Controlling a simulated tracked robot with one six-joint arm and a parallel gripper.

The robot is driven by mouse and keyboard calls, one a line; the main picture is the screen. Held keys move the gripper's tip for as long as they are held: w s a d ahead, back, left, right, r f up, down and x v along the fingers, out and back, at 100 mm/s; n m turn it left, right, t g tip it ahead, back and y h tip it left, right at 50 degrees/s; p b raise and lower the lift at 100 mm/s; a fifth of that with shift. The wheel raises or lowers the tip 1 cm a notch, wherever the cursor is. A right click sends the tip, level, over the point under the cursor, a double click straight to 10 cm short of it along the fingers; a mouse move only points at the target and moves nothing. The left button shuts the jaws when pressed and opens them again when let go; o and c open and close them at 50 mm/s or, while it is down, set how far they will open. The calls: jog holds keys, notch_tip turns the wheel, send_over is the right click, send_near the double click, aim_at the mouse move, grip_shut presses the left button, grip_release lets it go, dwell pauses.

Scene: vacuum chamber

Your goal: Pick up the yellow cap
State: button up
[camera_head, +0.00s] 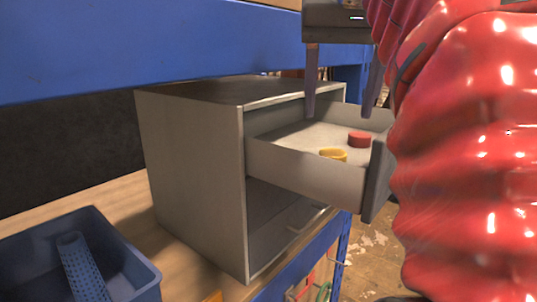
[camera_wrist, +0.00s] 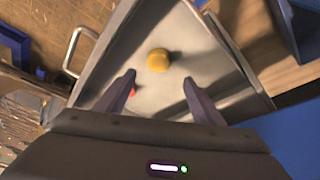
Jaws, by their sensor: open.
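The yellow cap (camera_head: 334,154) lies in the pulled-out upper drawer (camera_head: 290,165) of a grey cabinet, partly hidden by the drawer's side wall. In the wrist view the yellow cap (camera_wrist: 158,60) shows as a round yellow disc on the drawer floor, ahead of and between the fingers. A red cap (camera_head: 359,139) lies beside it; a bit of it shows by the left finger in the wrist view (camera_wrist: 133,92). My gripper (camera_head: 340,112) is open and empty above the drawer, its fingers pointing down; it also shows in the wrist view (camera_wrist: 158,76).
The grey cabinet (camera_head: 190,160) stands on a wooden bench top (camera_head: 125,205). A blue bin (camera_head: 125,270) with a blue perforated part (camera_head: 80,268) sits at the lower left. A blue beam (camera_head: 150,45) crosses above. The drawer's walls and front edge surround the caps.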

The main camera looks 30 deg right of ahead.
send_over(333, 152)
jog(key=s+a, duration=0.2)
jog(key=shift+w+d+f, duration=0.1)
jog(key=shift+f, duration=2)
jog(key=shift+x, duration=2.6)
jog(key=shift+d, duration=0.15)
jog(key=shift+c, duration=0.3)
jog(key=c, duration=1.1)
